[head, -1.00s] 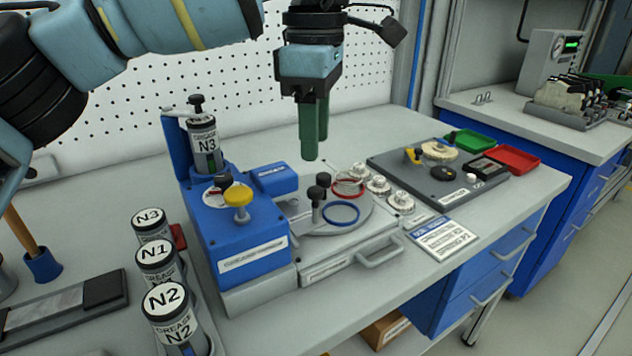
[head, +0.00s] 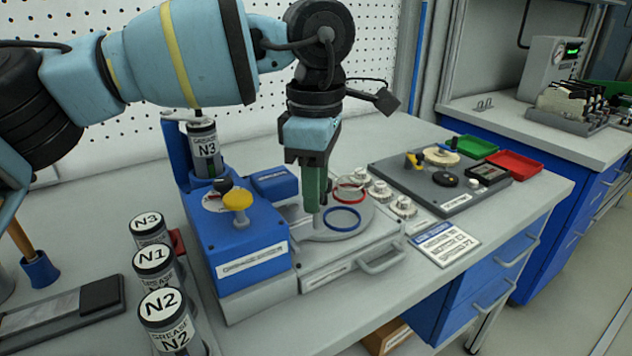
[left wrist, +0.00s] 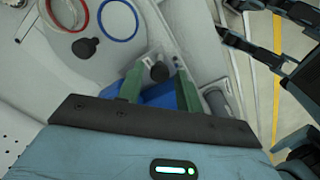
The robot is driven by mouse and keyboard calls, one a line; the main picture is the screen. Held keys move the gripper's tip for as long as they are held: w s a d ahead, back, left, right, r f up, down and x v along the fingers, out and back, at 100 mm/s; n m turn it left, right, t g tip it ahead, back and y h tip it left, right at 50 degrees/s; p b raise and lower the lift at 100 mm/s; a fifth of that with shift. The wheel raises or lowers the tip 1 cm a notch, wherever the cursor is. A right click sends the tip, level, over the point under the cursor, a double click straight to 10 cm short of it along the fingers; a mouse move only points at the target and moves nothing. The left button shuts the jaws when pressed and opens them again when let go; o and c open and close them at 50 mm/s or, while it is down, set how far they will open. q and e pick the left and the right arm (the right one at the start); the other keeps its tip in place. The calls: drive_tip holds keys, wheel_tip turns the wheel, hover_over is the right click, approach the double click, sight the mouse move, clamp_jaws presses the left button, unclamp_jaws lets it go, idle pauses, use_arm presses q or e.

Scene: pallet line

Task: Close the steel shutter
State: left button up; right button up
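A grey metal plate (head: 312,228), which looks like the steel shutter, lies beside the blue machine housing (head: 238,245). My left gripper (head: 316,208) is low over this plate, pointing down. In the left wrist view its two green fingers (left wrist: 160,88) are apart. A black knob (left wrist: 159,72) shows between them, and I cannot tell whether they touch it. A second black knob (left wrist: 86,47) stands beside the red ring (left wrist: 68,12) and the blue ring (left wrist: 118,20).
Grease cartridges (head: 165,308) stand at the front left, and another (head: 204,145) stands in the machine. White-capped pieces (head: 404,208) and a dark fixture board (head: 425,180) lie to the right. A drawer handle (head: 382,260) sticks out in front.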

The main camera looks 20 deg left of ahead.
sight(305, 215)
use_arm(q)
clamp_jaws()
drive_tip(key=shift+a, duration=0.1)
drive_tip(key=shift+w+a+r+p, duration=0.15)
drive_tip(key=shift+w+a+p, duration=0.7)
drive_tip(key=shift+a, duration=0.1)
drive_tip(key=shift+w+a, duration=0.15)
drive_tip(key=shift+a, duration=0.15)
drive_tip(key=shift+c, duration=0.4)
unclamp_jaws()
drive_tip(key=o, duration=0.3)
drive_tip(key=shift+w+a, duration=0.1)
